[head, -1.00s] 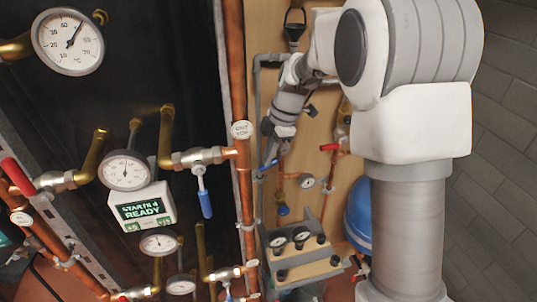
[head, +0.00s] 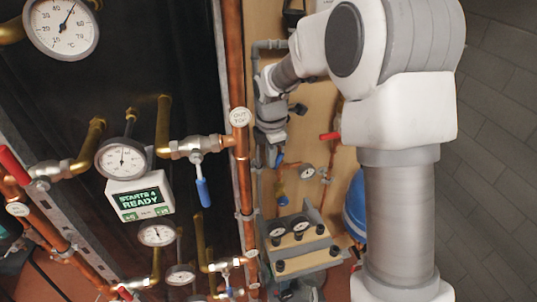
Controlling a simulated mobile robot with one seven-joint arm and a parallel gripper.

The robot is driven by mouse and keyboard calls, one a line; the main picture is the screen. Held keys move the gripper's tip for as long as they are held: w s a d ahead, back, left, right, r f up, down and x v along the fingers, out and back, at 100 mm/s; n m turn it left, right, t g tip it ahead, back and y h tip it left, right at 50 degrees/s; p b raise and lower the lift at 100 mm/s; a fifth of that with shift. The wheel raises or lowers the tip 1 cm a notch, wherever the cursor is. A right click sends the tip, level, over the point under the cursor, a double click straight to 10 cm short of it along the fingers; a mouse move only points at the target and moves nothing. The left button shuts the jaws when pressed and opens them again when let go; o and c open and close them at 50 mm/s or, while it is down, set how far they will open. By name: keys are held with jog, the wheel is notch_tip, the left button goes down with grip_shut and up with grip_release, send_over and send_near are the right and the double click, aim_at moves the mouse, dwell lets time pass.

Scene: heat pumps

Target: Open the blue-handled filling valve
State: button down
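Several blue handles are in view, and I cannot tell for sure which belongs to the filling valve. A small blue handle (head: 279,158) is on the pipework of the wooden panel, right beside my gripper (head: 271,152). Another blue handle (head: 282,199) hangs lower on that panel. A larger blue lever (head: 204,192) points down from a valve on the copper pipe at the left. My arm reaches down from the upper right to the panel. My gripper is small and dark here, its fingertips are not clear, and I cannot tell whether it touches the handle.
A vertical copper pipe (head: 240,160) stands left of my gripper. A red handle (head: 330,136) and a small gauge (head: 307,172) are to its right. A grey unit with two gauges (head: 299,244) and a blue tank (head: 355,208) are below. Bare floor (head: 492,170) lies at the right.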

jog(key=shift+d+f, duration=0.35)
jog(key=shift+f, duration=0.1)
jog(key=shift+w+d+f, duration=0.1)
jog(key=shift+d, duration=0.05)
dwell(0.4)
dwell(0.9)
notch_tip(320, 180, up, 17)
jog(key=s+p, duration=0.1)
jog(key=s, duration=0.1)
jog(key=shift+s+p, duration=0.25)
jog(key=shift+p, duration=0.1)
jog(key=shift+r, duration=0.2)
